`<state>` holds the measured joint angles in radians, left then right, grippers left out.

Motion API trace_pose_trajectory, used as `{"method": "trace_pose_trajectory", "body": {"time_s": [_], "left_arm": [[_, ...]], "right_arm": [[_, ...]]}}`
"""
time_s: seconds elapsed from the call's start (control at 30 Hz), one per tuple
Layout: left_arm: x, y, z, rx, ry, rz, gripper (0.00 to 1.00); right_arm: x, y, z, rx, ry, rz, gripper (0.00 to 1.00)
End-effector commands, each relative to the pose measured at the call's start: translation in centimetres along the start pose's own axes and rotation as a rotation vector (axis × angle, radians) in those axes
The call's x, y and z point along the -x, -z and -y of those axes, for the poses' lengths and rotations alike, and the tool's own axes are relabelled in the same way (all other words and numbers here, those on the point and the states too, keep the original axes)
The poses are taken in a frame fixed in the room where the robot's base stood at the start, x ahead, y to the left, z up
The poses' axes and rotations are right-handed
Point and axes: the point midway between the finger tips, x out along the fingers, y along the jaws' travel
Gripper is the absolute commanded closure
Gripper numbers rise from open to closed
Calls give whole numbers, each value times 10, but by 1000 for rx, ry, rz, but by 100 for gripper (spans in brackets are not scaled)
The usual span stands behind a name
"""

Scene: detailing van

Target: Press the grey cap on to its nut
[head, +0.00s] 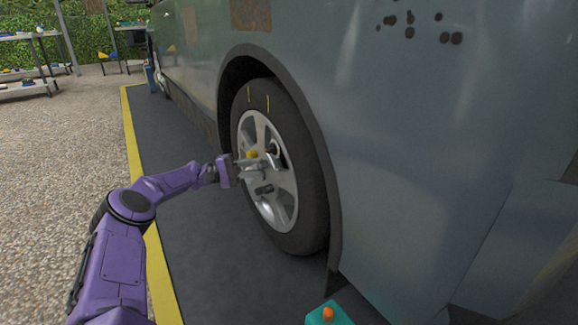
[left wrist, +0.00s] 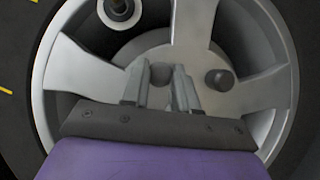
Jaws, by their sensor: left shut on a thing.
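My left gripper (head: 264,162) is at the middle of the silver wheel (head: 281,208) in the head view. In the left wrist view the left gripper (left wrist: 161,78) has its fingers shut on a small round grey cap (left wrist: 160,73). The cap is in front of the hub. I cannot tell whether it touches a nut; whatever is behind it is hidden. A dark grey round knob (left wrist: 220,78), a nut or capped nut, stands on the hub to the right of the fingers. A yellow piece (head: 252,154) shows just above the gripper in the head view. My right gripper is not in view.
The black tyre (head: 312,205) sits under the van's arch, with the grey body panel (head: 430,150) close on the right. A dark round part with a pale ring (left wrist: 118,8) is in a wheel gap. A teal object with an orange top (head: 328,314) is at the bottom. The dark mat (head: 215,260) is clear.

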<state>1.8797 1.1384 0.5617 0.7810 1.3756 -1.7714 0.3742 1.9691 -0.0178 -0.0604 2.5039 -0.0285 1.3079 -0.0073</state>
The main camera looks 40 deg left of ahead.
Motion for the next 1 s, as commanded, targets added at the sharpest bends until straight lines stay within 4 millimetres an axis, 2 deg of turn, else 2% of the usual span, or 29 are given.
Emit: {"method": "trace_pose_trajectory", "body": {"time_s": [0.63,0.67,0.73,0.77,1.0], "left_arm": [[-2,1,0,0,0,1,100],[-2,1,0,0,0,0,69],[-2,1,0,0,0,1,46],[-2,1,0,0,0,1,42],[-2,1,0,0,0,0,42]], "right_arm": [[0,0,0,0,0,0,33],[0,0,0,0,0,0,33],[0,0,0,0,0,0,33],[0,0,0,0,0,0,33],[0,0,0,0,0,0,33]]}}
